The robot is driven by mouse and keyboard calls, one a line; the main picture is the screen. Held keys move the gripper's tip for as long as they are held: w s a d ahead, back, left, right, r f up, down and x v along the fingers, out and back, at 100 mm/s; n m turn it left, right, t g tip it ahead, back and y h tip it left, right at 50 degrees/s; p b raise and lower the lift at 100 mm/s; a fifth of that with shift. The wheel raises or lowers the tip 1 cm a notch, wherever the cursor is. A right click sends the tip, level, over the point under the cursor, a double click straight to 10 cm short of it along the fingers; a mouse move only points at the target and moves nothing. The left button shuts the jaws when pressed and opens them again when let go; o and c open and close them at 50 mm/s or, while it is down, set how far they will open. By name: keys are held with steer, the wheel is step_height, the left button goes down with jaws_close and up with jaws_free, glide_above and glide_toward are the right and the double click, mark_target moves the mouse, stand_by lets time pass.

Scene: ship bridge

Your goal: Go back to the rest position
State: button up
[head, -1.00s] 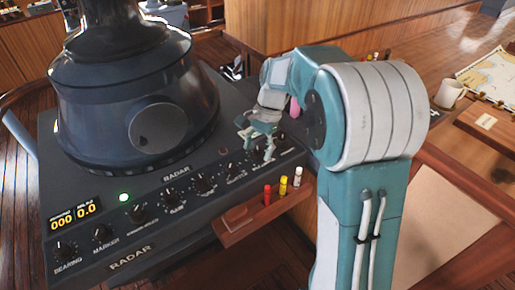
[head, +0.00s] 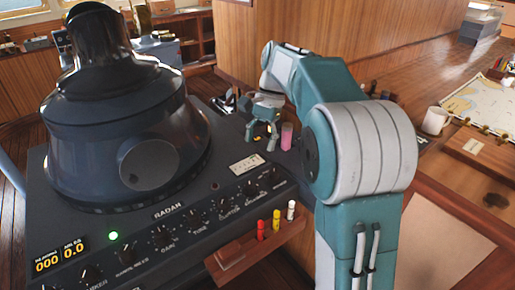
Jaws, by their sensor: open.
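My gripper (head: 262,140) is open and empty, with its fingers pointing down over the back right part of the radar console. A pink cylinder (head: 287,136) stands just to the right of the fingers, apart from them as far as I can see. My arm rises at the right of the picture and bends over toward the console. The radar console (head: 222,172) has a row of knobs, a lit green lamp and a small yellow number display along its front.
A dark radar hood (head: 125,120) stands tall on the console at left. A small wooden tray (head: 232,262) at the front edge holds red, yellow and white markers. At right are a white mug (head: 434,121) and a chart (head: 478,103) on a wooden table.

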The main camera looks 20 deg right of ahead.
stand_by(0.3)
steer(key=s+a+r+n+t+h, duration=0.1)
steer(key=s+a+n+t, duration=0.15)
steer(key=s, duration=0.45)
steer(key=s+a+r+n+t+h, duration=0.1)
steer(key=s+r+n+t+h, duration=0.15)
steer(key=s, duration=0.35)
steer(key=s+f+n+t, duration=0.3)
steer(key=s+f+n, duration=0.2)
steer(key=s, duration=0.6)
steer(key=shift+a+f+n, duration=0.15)
steer(key=shift+f+n, duration=0.25)
steer(key=shift+f, duration=0.15)
